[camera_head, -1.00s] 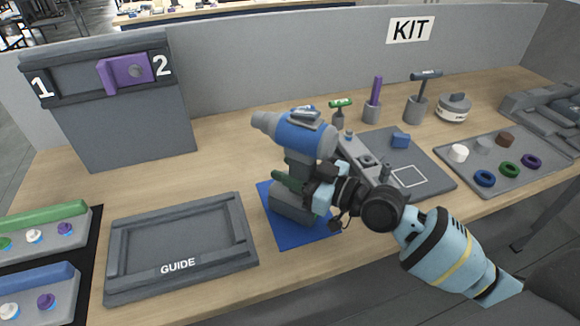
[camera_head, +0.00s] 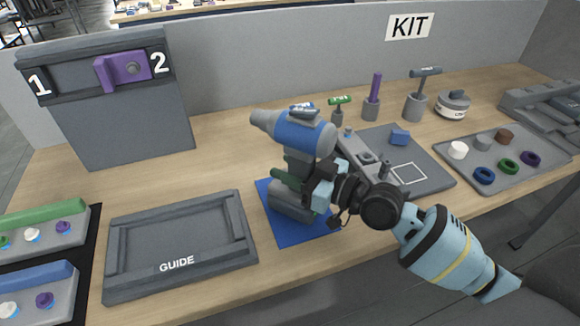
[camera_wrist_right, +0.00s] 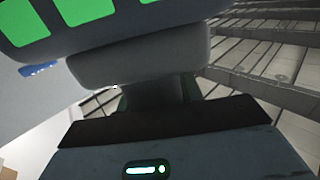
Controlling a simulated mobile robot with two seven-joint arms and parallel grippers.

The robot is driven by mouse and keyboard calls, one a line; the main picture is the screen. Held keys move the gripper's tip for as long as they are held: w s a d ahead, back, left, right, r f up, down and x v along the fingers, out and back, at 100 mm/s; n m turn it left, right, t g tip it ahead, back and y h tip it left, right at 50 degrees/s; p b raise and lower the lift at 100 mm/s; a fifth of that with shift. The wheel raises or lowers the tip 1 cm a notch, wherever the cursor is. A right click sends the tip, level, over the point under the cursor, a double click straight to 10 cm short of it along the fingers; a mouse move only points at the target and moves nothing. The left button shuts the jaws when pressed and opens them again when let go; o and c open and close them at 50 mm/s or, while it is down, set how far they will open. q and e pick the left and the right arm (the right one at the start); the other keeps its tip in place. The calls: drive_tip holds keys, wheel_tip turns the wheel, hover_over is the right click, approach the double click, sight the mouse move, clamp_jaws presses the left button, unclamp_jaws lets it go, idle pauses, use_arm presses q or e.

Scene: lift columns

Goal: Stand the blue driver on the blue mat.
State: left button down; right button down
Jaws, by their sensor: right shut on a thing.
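The blue driver (camera_head: 300,136) is upright over the blue mat (camera_head: 308,235), with its blue body on top, its nose pointing left and its grey base low. The base covers much of the mat; I cannot tell whether it touches. My right gripper (camera_head: 312,186) is shut on the driver's handle from the right. In the right wrist view, the driver's grey parts (camera_wrist_right: 140,55) fill the picture close up. My left gripper is not in view.
A GUIDE tray (camera_head: 180,245) lies left of the mat. Right of the driver are a grey board (camera_head: 430,170) and a tray of coloured rings (camera_head: 485,190). Several upright tools stand behind, including a purple-handled one (camera_head: 375,88). Bare table lies between the guide and the back wall.

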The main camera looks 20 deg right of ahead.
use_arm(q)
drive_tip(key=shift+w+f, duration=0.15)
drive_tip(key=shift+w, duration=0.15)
use_arm(e)
drive_tip(key=c, duration=0.9)
unclamp_jaws()
drive_tip(key=shift+o, duration=0.3)
drive_tip(key=shift+f, duration=0.3)
drive_tip(key=shift+s+d, duration=0.15)
drive_tip(key=shift+s, duration=0.05)
drive_tip(key=b+v, duration=0.1)
drive_tip(key=v, duration=0.5)
drive_tip(key=shift+w+b, duration=0.1)
drive_tip(key=shift+b, duration=0.3)
drive_tip(key=shift+s+d, duration=0.2)
drive_tip(key=shift+s, duration=0.05)
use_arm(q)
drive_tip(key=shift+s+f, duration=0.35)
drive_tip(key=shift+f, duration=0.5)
use_arm(e)
drive_tip(key=shift+s+d+r, duration=0.2)
drive_tip(key=shift+s+d, duration=0.05)
drive_tip(key=shift+s, duration=0.05)
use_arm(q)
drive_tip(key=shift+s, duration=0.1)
